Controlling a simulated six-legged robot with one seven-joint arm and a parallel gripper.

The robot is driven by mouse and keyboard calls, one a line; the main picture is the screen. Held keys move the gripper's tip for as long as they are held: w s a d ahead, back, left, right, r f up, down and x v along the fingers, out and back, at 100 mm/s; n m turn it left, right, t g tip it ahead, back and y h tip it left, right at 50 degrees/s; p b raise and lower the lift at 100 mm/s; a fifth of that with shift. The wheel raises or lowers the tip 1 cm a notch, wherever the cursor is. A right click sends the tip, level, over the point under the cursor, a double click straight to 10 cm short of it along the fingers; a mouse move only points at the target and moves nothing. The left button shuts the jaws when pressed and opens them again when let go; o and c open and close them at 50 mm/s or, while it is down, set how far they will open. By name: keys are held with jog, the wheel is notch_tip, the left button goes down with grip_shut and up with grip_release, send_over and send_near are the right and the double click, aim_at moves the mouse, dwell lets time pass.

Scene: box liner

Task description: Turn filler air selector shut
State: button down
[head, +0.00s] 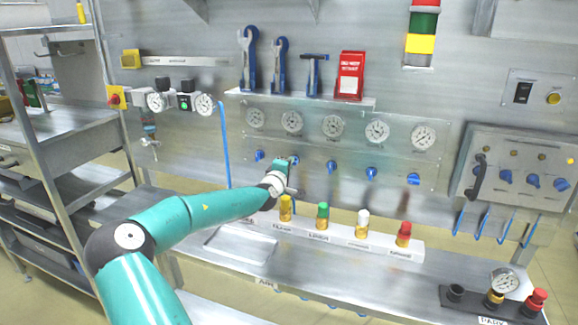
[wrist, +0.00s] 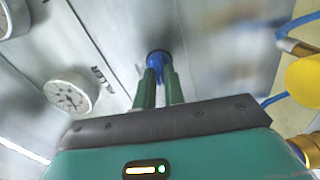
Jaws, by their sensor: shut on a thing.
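A blue selector knob (wrist: 158,60) sits on the steel panel in the wrist view, with a label reading "…LLER" beside it. The two green fingers of my gripper (wrist: 159,84) are closed on this knob from its near side, hiding part of it. In the head view my gripper (head: 289,164) reaches the second blue knob from the left in the row (head: 295,159), which is mostly hidden by the gripper. The exact angle of the knob is hard to read.
Other blue knobs flank it, one to the left (head: 259,155) and one to the right (head: 331,167). Round gauges sit above. Below, a block with yellow (head: 285,208), green (head: 322,215), white and red-capped fittings stands on the steel bench (head: 330,265).

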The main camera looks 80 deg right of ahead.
jog(key=shift+n, duration=0.5)
jog(key=c, duration=1.5)
grip_release()
jog(key=a, duration=0.4)
jog(key=w+a, duration=0.1)
jog(key=a, duration=0.8)
jog(key=shift+w+a, duration=0.15)
jog(key=shift+a, duration=0.2)
